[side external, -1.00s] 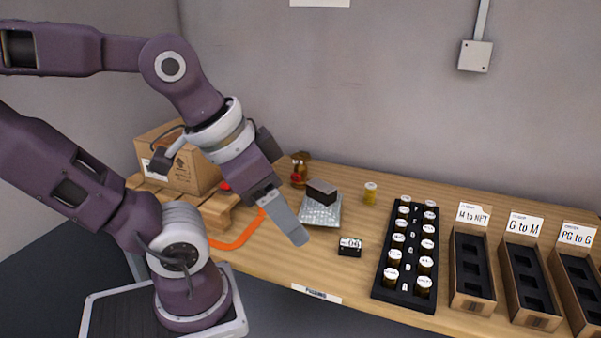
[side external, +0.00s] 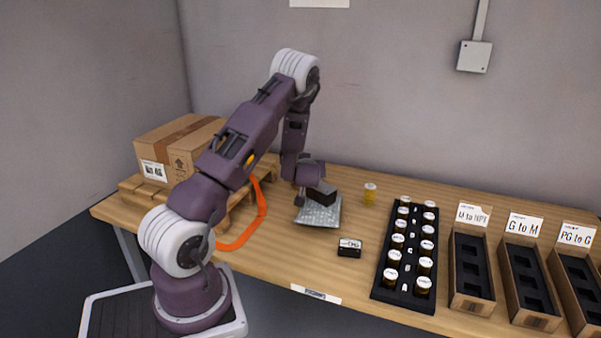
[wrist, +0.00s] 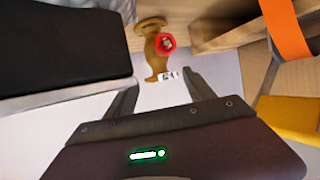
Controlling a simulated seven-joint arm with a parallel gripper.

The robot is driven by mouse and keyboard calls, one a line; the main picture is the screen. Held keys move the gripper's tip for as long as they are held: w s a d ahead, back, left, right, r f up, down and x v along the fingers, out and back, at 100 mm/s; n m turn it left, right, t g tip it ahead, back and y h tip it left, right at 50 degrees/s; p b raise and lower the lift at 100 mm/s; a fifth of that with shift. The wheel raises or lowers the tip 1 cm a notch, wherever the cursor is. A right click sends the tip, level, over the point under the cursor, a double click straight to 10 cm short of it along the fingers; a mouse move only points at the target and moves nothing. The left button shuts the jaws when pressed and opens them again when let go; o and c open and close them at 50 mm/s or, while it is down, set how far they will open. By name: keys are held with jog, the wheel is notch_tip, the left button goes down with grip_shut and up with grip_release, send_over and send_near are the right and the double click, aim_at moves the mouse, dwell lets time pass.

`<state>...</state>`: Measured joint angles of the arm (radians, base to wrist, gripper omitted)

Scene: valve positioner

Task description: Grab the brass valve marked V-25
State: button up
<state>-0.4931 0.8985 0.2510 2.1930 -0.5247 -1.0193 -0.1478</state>
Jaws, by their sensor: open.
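A brass valve (wrist: 152,62) with a red handwheel (wrist: 166,43) shows at the top middle of the wrist view. A small white tag (wrist: 167,76) is at its near end, with dark marks too small to read. My gripper (wrist: 162,90) is open, its two dark fingers pointing toward the valve, one on either side of its near end. No grip on it shows. In the side external view my arm hides the valve, and the fingers are mostly hidden too.
A black block (side external: 322,192) on a silver packet (side external: 318,215) lies close beside my gripper. A black fittings tray (side external: 382,292) stands right. Table front middle is mostly clear.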

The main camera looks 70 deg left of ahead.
jog(key=x, duration=1.1)
jog(key=shift+w+a+f, duration=0.1)
jog(key=shift+a, duration=0.05)
